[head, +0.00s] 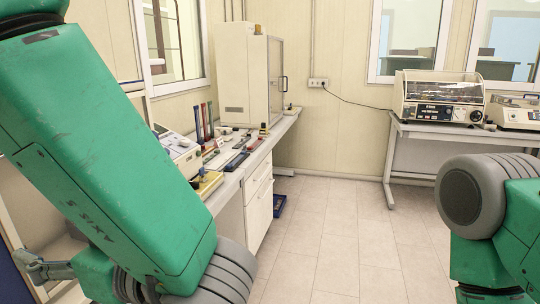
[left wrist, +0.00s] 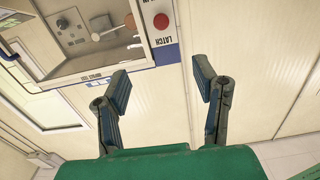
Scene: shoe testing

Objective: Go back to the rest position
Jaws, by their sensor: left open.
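My left gripper (left wrist: 162,84) is open in the left wrist view, with its two dark fingers spread apart and nothing between them. Behind the gap is a pale panelled wall. In the head view a small part of the left gripper (head: 45,268) shows at the lower left, beside my large green left arm. My right arm shows at the right edge of the head view, but its gripper is out of the picture.
A workbench (head: 228,184) with several small items runs along the left wall, partly hidden by my arm. A white cabinet (head: 243,80) stands at its far end. A side table (head: 455,131) holds a glass-fronted machine (head: 436,98).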

